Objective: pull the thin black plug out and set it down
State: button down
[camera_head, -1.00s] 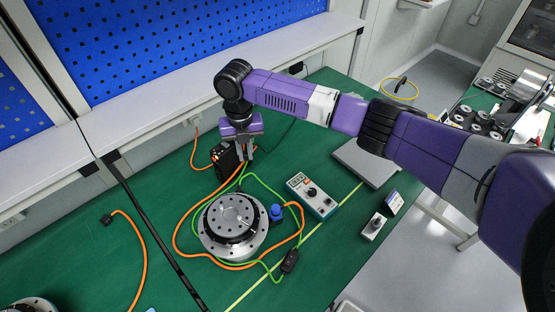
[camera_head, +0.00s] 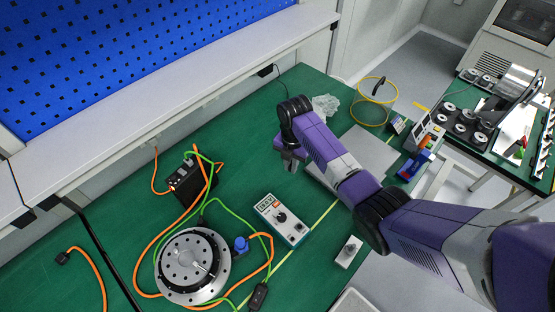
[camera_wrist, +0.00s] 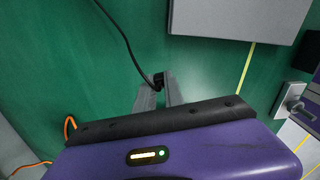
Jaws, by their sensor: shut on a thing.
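My gripper (camera_head: 291,165) is over the bare green table, to the right of the black box (camera_head: 196,190) and behind the meter. In the wrist view my gripper (camera_wrist: 160,92) is shut on the thin black plug (camera_wrist: 158,78), which shows at the fingertips. Its black cable (camera_wrist: 122,38) runs up and left from it. The plug is hidden in the head view. I cannot tell whether it touches the table. The black box has orange and green cables at its top.
A round metal actuator (camera_head: 193,266) stands at the front left with orange and green cables around it. A teal and white meter (camera_head: 281,219) is in front of my gripper. A grey flat panel (camera_head: 370,148) lies to the right. The green table around the gripper is clear.

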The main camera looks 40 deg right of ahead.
aim_at(292, 179)
jog(key=shift+s+d+f, duration=0.1)
jog(key=shift+s+d, duration=0.2)
notch_tip(292, 179, down, 4)
jog(key=b, duration=0.4)
jog(key=shift+a+f+b, duration=0.1)
jog(key=shift+f+b, duration=0.15)
jog(key=shift+b, duration=0.1)
jog(key=c, duration=1.4)
grip_release()
jog(key=shift+o, duration=0.2)
jog(key=shift+r, duration=0.1)
jog(key=shift+r, duration=3.85)
